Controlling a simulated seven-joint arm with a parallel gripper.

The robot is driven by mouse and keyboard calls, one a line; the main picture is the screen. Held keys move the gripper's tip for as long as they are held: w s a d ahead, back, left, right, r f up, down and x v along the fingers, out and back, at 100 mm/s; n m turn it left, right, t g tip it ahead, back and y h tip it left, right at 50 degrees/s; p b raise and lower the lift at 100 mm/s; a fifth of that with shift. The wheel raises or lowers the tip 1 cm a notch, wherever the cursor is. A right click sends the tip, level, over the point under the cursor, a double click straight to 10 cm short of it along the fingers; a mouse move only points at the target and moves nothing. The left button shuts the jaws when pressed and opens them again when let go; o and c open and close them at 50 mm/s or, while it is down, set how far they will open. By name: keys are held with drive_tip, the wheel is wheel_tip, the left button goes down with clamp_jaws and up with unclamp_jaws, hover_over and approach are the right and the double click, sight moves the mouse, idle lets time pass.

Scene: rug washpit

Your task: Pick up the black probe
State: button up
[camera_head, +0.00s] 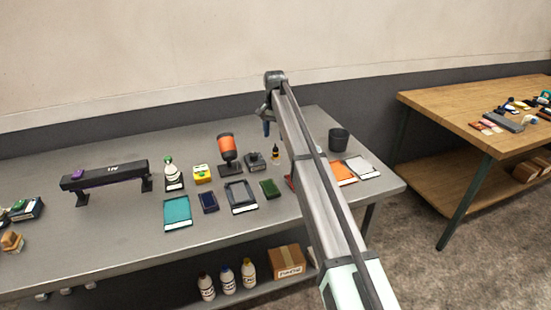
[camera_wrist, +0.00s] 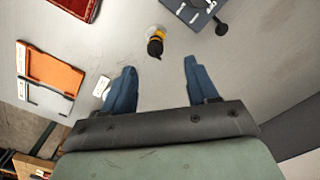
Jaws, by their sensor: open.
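I cannot single out a black probe for certain. A dark grey device (camera_wrist: 196,10) at the top of the wrist view has a small black round-ended part (camera_wrist: 221,29) at its side, which may be it. The device also shows in the head view (camera_head: 255,161). A small amber bottle with a black top (camera_wrist: 155,44) stands just beyond my gripper (camera_wrist: 160,66), in line with the gap between its blue fingers. The bottle also shows in the head view (camera_head: 276,153). My gripper is open and empty, above the rear of the grey table (camera_head: 110,240).
An orange sprayer-like object (camera_head: 227,148) stands left of the device. A dark cup (camera_head: 338,139) and orange and white trays (camera_head: 342,174) are at the right. Flat pads and trays lie in front. My arm hides part of the tabletop.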

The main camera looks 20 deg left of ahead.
sight(276, 148)
wheel_tip(276, 148, down, 4)
drive_tip(key=shift+f, duration=0.1)
drive_tip(key=shift+s+d+f, duration=0.15)
drive_tip(key=shift+f, duration=0.3)
wheel_tip(276, 148, down, 4)
drive_tip(key=shift+s+d+f, duration=0.1)
drive_tip(key=shift+d, duration=0.05)
drive_tip(key=c, duration=0.9)
